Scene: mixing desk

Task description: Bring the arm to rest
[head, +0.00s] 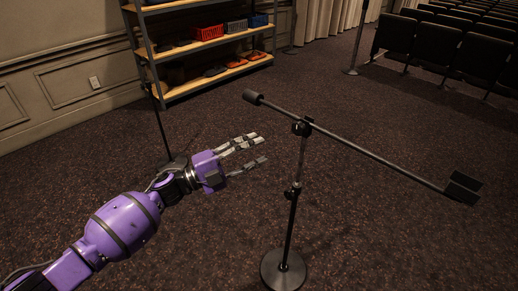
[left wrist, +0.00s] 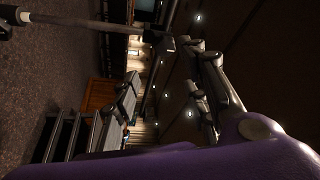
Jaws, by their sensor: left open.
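My left arm, purple with dark joints, comes in from the lower left in the head view. My left gripper (head: 258,150) is open and empty, its grey fingers stretched toward the right. It is in the air a little left of the boom stand's upright. In the left wrist view my left gripper's fingers (left wrist: 170,75) reach in, with nothing between them. My right gripper is in neither view.
A boom stand (head: 298,185) with a round base stands right of the gripper, its boom slanting across. A shelf rack (head: 205,45) with a red basket (head: 206,33) stands behind. Rows of dark chairs (head: 440,45) are at the upper right. Carpet is open at the lower right.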

